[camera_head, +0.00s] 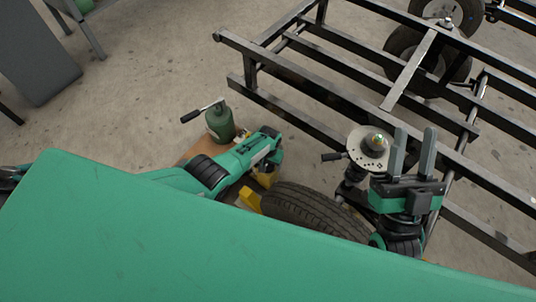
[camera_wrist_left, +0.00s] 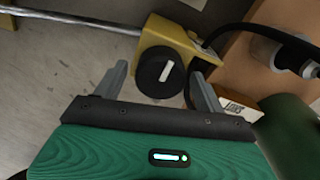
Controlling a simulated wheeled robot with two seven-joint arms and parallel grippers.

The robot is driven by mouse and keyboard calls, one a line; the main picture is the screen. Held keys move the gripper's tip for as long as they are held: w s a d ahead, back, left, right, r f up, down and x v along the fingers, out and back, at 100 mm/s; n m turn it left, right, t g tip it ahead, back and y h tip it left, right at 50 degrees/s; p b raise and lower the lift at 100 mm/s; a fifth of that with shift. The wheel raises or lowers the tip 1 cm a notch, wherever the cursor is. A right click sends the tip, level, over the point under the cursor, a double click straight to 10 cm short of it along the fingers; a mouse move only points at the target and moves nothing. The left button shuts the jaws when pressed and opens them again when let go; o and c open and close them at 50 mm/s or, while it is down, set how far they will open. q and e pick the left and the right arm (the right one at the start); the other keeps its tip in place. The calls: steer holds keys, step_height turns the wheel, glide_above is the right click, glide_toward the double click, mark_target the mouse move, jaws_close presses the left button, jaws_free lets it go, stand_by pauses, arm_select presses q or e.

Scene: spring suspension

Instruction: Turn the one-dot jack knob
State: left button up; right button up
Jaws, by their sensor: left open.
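A round black knob (camera_wrist_left: 160,73) with a white bar across its face sits on a yellow housing (camera_wrist_left: 172,38) in the left wrist view. I cannot make out a dot mark. My left gripper (camera_wrist_left: 158,72) is open, with one finger on each side of the knob in the picture; I cannot tell whether they touch it. In the head view, yellow parts (camera_head: 250,198) show under and beside my left gripper (camera_head: 266,160), and the knob is hidden. My right gripper (camera_head: 413,152) is open and empty, fingers upward, near a pale disc on a dark strut (camera_head: 368,152).
A green bottle-shaped body (camera_head: 220,122) with a lever stands on a wooden board (camera_head: 198,150). A tyre (camera_head: 310,210) lies close to the yellow parts. A black metal frame (camera_head: 310,85) fills the upper right. Bare floor (camera_head: 150,85) lies to the left. A black hose (camera_wrist_left: 250,32) curves beside the housing.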

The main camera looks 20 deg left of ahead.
arm_select(q)
step_height(320, 180, up, 3)
steer(key=shift+f+p, duration=0.2)
steer(key=shift+p, duration=0.75)
step_height(320, 180, up, 3)
steer(key=shift+r+p, duration=0.15)
steer(key=shift+p, duration=1)
arm_select(e)
steer(key=s+a+f+g, duration=0.1)
steer(key=a+f+g, duration=0.1)
steer(key=f+g, duration=0.55)
steer(key=s+a+f+g, duration=0.1)
steer(key=a+f+g, duration=0.25)
steer(key=f, duration=0.65)
arm_select(q)
step_height(320, 180, up, 3)
steer(key=shift+f+p, duration=0.2)
steer(key=shift+p, duration=0.65)
steer(key=shift+a+r+p, duration=0.1)
steer(key=shift+r+p, duration=1.2)
steer(key=shift+r, duration=1.2)
arm_select(e)
steer(key=s+d+f+g+h, duration=0.2)
steer(key=s+d+g+h, duration=0.1)
steer(key=d+g, duration=0.4)
steer(key=shift+d+f+h, duration=0.15)
steer(key=shift+f+h, duration=0.25)
steer(key=shift+h, duration=0.3)
